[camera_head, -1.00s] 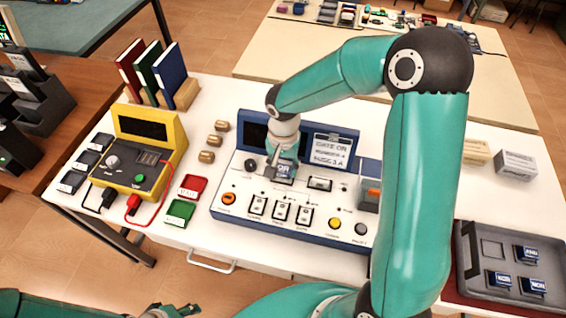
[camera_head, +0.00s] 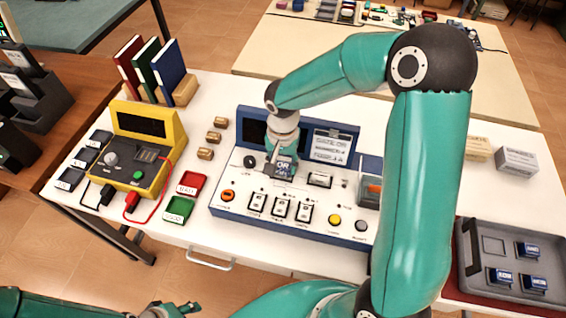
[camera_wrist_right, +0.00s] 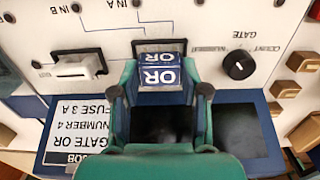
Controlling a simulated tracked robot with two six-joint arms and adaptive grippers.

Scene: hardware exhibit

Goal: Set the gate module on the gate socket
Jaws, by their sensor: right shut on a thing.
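The gate module is a small dark blue block with a white OR label (camera_head: 284,168). It also shows in the right wrist view (camera_wrist_right: 159,76). My right gripper (camera_head: 283,158) is shut on it, one finger on each side, over the white panel of the blue console. The dark gate socket (camera_wrist_right: 150,47) shows as a frame just beyond the module in the wrist view, partly hidden by it. I cannot tell whether the module touches the socket. My left gripper (camera_head: 172,310) is at the bottom edge of the head view, cut off, away from the console.
The console (camera_head: 290,228) has a knob (camera_wrist_right: 238,65), switches, coloured buttons and a placard (camera_head: 333,147) reading GATE OR. A grey tray (camera_head: 474,272) with several blue modules is at right. A yellow meter (camera_head: 160,128) and red and green trays stand at left.

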